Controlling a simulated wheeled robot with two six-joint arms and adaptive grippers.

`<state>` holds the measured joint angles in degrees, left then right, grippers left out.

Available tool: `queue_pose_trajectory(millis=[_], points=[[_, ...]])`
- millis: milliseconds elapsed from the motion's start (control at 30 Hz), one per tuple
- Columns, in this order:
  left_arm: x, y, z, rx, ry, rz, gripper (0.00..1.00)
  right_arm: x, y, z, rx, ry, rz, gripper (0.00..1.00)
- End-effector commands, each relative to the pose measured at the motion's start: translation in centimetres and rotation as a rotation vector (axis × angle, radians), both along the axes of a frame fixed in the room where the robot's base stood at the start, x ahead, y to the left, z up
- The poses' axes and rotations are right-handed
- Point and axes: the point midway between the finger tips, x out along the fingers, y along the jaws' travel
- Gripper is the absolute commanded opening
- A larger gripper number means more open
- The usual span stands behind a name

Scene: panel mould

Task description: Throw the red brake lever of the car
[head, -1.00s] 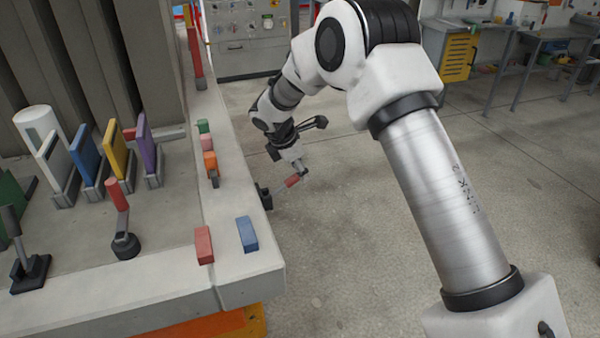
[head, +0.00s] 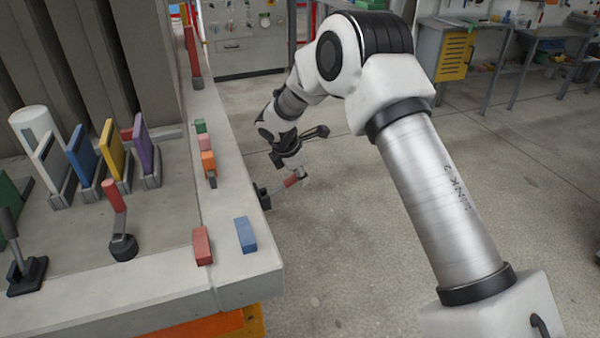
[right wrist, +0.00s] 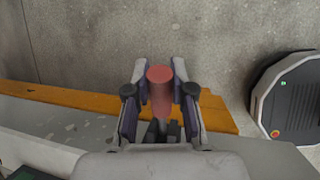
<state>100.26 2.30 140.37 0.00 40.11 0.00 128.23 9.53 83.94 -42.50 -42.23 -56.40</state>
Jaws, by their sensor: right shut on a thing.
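The red brake lever (head: 291,181) sticks out from the side of the concrete car, on a dark base (head: 264,197) at the car's right edge. Its red handle also shows in the right wrist view (right wrist: 160,90), upright between the fingers. My right gripper (head: 300,176) is at the handle's outer end; in the right wrist view the gripper (right wrist: 160,82) has one finger on each side of it and is shut on it. The lever's lower part is partly hidden by the gripper. My left gripper is not in view.
On the car bed (head: 150,290) stand coloured upright plates, another red-handled lever (head: 113,196) and small red (head: 202,246) and blue (head: 246,235) blocks. An orange beam (right wrist: 60,98) runs along the car's lower side. A dark round machine (right wrist: 290,98) stands on the floor. Floor right of the car is open.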

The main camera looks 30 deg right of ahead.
Motion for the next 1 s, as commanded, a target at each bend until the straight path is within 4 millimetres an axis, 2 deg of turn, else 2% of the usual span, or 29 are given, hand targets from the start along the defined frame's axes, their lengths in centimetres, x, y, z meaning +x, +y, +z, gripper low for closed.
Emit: queue_pose_trajectory(millis=[167, 367, 467, 533, 667, 800, 1000], points=[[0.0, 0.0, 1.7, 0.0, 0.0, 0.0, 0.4, -0.1, -0.4, -0.3, 0.065, -0.015, -0.003, 0.0], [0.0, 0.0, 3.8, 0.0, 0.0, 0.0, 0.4, -0.3, -1.0, -1.7, 0.196, -0.047, -0.006, 0.0], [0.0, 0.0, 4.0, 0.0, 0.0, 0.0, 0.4, -0.4, -1.3, -3.0, 0.282, -0.069, -0.008, 0.0], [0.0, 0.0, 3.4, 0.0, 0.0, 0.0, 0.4, -0.3, -1.5, -4.1, 0.345, -0.086, -0.008, 0.0], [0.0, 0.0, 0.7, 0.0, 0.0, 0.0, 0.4, -0.3, -1.6, -6.5, 0.465, -0.118, -0.008, 0.0], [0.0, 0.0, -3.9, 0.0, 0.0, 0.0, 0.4, -0.2, -1.6, -8.7, 0.593, -0.15, -0.006, 0.0], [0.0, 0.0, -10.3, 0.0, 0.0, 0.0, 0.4, -0.1, -1.1, -10.7, 0.763, -0.191, -0.003, 0.0]])
